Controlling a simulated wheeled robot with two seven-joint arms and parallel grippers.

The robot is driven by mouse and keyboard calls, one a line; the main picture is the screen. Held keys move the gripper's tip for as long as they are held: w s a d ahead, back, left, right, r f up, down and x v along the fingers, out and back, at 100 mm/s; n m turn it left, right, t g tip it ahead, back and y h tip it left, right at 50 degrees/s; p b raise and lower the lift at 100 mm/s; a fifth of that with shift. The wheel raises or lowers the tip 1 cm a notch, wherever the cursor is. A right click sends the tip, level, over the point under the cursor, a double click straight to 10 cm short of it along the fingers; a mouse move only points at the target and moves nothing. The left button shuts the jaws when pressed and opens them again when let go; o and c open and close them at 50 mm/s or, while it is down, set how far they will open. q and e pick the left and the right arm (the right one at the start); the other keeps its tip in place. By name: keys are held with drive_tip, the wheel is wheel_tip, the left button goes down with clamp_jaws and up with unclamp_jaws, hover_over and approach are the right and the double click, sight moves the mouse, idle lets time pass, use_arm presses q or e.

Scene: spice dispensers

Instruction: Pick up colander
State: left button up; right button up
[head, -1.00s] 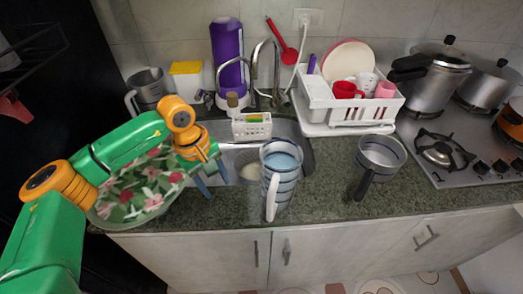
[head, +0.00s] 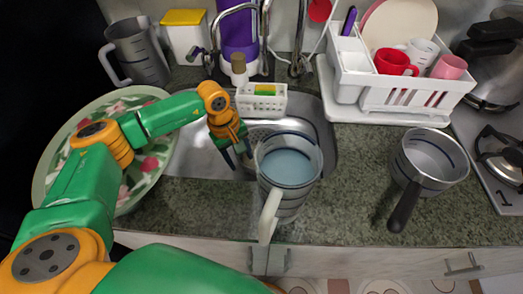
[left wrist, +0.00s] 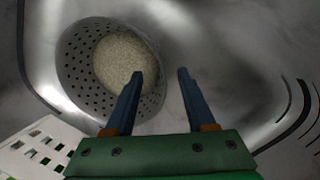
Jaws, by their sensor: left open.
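The colander (left wrist: 78,62) is a round metal bowl with a holed wall, lying in the sink, with a pale grainy patch in its middle. In the head view I cannot make it out clearly behind my arm and the jug. My left gripper (head: 238,160) points down over the sink, just left of the jug. In the left wrist view its open fingers (left wrist: 160,74) are empty. The left finger overlaps the colander's right side and the right finger lies beyond its rim. Contact cannot be told. My right gripper is not in view.
A striped jug (head: 285,203) stands right beside my left gripper, at the sink's front. A white holder (head: 262,104) sits at the sink's back edge. A large floral bowl (head: 52,158) is behind my left arm. A saucepan (head: 430,162) stands on the right counter.

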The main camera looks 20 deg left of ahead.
use_arm(q)
drive_tip(key=shift+w+d+f, duration=0.1)
drive_tip(key=shift+d+f, duration=0.05)
drive_tip(key=shift+f, duration=0.75)
clamp_jaws()
drive_tip(key=shift+r, duration=0.15)
drive_tip(key=shift+t, duration=0.3)
wheel_tip(320, 180, up, 10)
drive_tip(key=shift+r+b, duration=0.1)
drive_tip(key=shift+b, duration=1.15)
drive_tip(key=shift+r, duration=0.35)
